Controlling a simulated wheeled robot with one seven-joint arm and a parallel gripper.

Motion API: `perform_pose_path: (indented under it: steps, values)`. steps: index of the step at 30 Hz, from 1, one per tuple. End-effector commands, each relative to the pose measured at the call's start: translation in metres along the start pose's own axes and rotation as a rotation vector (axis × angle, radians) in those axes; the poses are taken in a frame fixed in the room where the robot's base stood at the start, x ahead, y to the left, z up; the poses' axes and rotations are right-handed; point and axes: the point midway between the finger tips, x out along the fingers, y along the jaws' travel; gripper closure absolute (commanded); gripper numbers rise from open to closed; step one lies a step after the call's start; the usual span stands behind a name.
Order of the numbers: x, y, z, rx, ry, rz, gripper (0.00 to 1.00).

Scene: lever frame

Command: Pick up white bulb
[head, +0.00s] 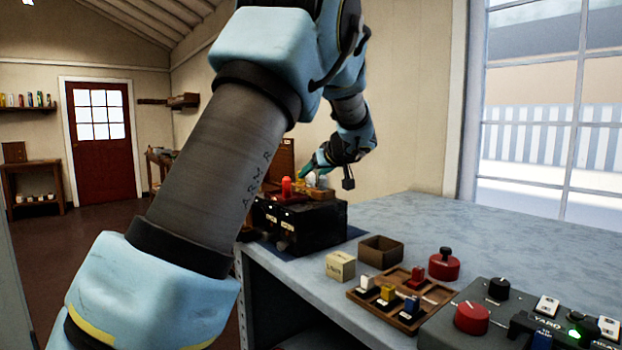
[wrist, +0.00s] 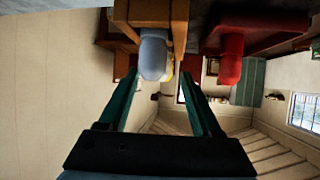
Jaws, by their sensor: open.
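The white bulb (wrist: 154,55) hangs into the upper middle of the upside-down wrist view, against a brown wooden holder (wrist: 150,12). In the head view it is a small pale shape (head: 311,179) on top of the black box, partly hidden by my gripper. My gripper (wrist: 160,74) is open, its two green fingers on either side of the bulb. I cannot tell whether either finger touches it. In the head view my gripper (head: 319,164) is small and reaches down over the far box.
A red bulb (wrist: 230,62) stands close beside the white one and shows upright in the head view (head: 286,187) on the black box (head: 300,225). An empty brown box (head: 381,251), a wooden tray (head: 425,297) and a control panel (head: 450,335) stand nearer. The back right tabletop (head: 470,220) is clear.

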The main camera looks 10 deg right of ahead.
Motion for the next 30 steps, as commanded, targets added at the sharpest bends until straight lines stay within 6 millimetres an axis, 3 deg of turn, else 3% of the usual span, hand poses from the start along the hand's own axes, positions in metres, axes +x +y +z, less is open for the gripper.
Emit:
perform_pose_path:
  steps: [6, 13, 30]
  values:
    - [0.022, 0.000, -0.002, 0.000, 0.000, 0.000, 0.34]
    - [0.024, 0.000, -0.001, 0.000, 0.000, 0.001, 0.34]
    - [0.024, 0.000, -0.001, 0.000, 0.000, 0.001, 0.97]
